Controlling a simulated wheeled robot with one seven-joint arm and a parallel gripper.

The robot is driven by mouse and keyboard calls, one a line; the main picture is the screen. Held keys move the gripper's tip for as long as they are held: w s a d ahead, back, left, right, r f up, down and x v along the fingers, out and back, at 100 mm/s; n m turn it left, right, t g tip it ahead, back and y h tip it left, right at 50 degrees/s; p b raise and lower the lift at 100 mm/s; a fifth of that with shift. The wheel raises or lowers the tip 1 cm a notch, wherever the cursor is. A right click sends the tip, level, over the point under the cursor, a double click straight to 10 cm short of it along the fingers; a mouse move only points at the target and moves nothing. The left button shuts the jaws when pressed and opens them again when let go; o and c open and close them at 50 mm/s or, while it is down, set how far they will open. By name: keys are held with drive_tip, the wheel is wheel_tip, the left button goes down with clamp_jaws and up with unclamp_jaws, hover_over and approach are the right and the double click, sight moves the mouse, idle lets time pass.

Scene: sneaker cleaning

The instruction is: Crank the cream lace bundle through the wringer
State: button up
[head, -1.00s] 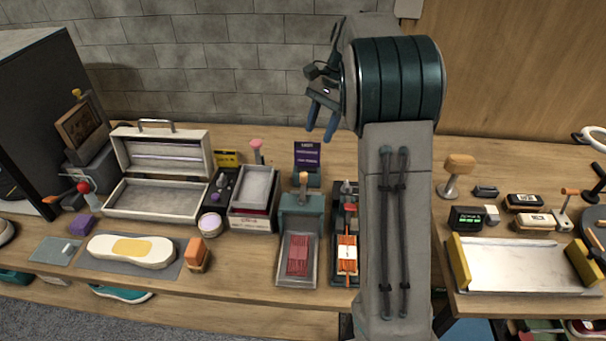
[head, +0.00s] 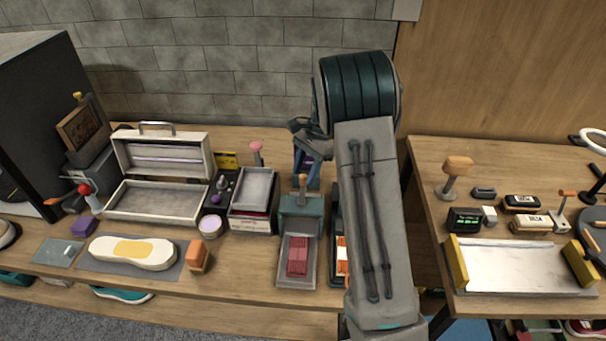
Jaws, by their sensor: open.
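A teal press-like device (head: 301,220) with an upright wooden handle (head: 303,184) stands in the middle of the table; it looks like the wringer. A grey tray (head: 284,279) in front of it holds a dark red bundle (head: 297,255). I cannot make out a cream lace bundle. An orange and white bundle (head: 341,262) lies in a dark holder to the right, mostly hidden by my arm.
An open white case (head: 155,200), a grey bin (head: 254,187) and a round tub (head: 210,226) stand left of the wringer. A white shoe-shaped piece (head: 130,254) lies on a grey mat. A metal tray (head: 515,268) with yellow ends sits on the right table, past a gap.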

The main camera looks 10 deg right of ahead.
sight(302, 190)
drive_tip(key=shift+x, duration=1.1)
clamp_jaws()
